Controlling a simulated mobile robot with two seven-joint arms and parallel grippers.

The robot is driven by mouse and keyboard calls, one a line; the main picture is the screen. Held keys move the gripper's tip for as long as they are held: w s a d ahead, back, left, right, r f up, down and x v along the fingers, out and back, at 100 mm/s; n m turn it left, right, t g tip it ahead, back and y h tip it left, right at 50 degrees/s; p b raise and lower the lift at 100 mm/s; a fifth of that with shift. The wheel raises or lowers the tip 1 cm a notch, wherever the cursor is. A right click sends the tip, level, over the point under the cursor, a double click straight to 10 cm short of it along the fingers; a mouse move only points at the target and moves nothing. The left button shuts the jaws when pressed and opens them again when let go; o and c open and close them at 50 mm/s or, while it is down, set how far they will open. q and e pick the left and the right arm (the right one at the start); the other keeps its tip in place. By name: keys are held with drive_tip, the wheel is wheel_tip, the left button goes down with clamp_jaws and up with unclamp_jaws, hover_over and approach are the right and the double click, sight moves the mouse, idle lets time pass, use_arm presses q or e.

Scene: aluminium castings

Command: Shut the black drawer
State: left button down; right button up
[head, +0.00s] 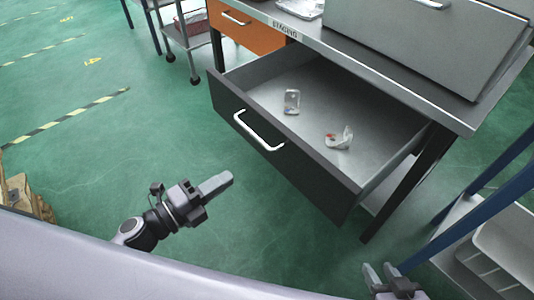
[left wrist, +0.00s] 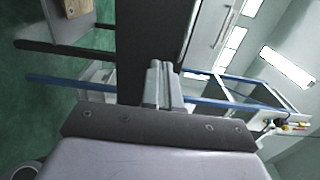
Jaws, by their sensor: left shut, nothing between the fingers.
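The black drawer (head: 290,155) is pulled well out from under the grey-topped table, with a pale handle (head: 258,131) on its front. Inside lie a small clear packet (head: 292,101) and a crumpled white piece with red marks (head: 339,138). My left gripper (head: 228,182) is shut and empty, in front of and below the drawer front and apart from it. Its fingers (left wrist: 160,68) also show in the left wrist view, before a dark panel that may be the drawer front. My right gripper (head: 381,270) is at the lower right, fingers apart, away from the drawer.
An orange drawer (head: 247,27) sits shut left of the black one. A grey cabinet (head: 425,45) and a clear-wrapped item (head: 300,7) stand on the tabletop (head: 365,70). A blue-framed rack with a white bin (head: 508,245) is at right.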

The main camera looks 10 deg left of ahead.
use_arm(q)
hover_over(266, 154)
drive_tip(key=s, duration=0.5)
drive_tip(key=shift+w+d, duration=0.15)
drive_tip(key=shift+d, duration=0.3)
